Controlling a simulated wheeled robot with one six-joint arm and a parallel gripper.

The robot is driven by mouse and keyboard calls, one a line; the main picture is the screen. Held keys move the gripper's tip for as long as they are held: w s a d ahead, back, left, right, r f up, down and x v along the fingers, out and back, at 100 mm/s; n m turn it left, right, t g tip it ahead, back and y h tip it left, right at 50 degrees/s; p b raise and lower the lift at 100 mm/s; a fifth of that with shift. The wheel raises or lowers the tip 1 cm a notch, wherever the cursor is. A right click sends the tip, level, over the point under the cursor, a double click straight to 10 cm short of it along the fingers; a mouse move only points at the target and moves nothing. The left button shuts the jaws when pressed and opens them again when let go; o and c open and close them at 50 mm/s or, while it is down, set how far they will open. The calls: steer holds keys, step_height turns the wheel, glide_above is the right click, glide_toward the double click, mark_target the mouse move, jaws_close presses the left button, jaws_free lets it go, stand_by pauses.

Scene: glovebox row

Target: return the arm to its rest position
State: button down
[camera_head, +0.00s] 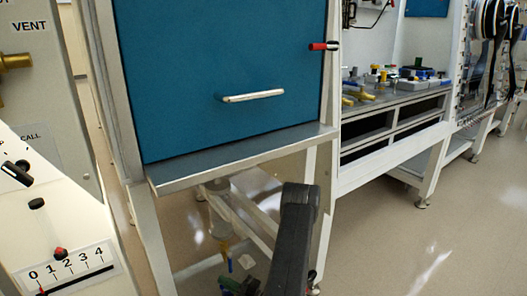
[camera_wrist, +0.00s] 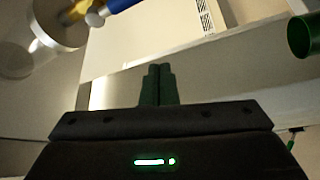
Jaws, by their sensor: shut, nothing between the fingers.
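My gripper (camera_wrist: 157,70) shows in the wrist view as two dark green fingers side by side, pressed together with nothing between them. Behind them is the dark wrist housing with a lit green strip. In the head view a dark link of my arm rises at the bottom centre, in front of the steel ledge (camera_head: 240,160) under a blue door panel (camera_head: 225,60). I cannot clearly make out the gripper in the head view.
The blue door has a pale bar handle (camera_head: 253,96). A red-tipped lever (camera_head: 323,46) sits at its right edge. A numbered slider panel (camera_head: 72,268) stands at left. A bench (camera_head: 395,100) with small parts is at right. The right floor (camera_head: 400,250) is clear. A green cylinder (camera_wrist: 304,36) shows in the wrist view.

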steer(key=shift+w+d+f+n+h+b, duration=0.1)
steer(key=shift+d+f+n+h+b, duration=0.2)
steer(key=shift+d+n, duration=0.6)
steer(key=shift+d+f+n+h+b, duration=0.1)
steer(key=shift+d+f+n+h, duration=0.35)
steer(key=shift+n, duration=0.8)
steer(key=shift+w+d+f+n+h+b, duration=0.15)
steer(key=shift+d+n+h, duration=0.3)
steer(key=shift+d+n, duration=0.45)
steer(key=shift+s+a, duration=0.1)
steer(key=shift+a, duration=0.05)
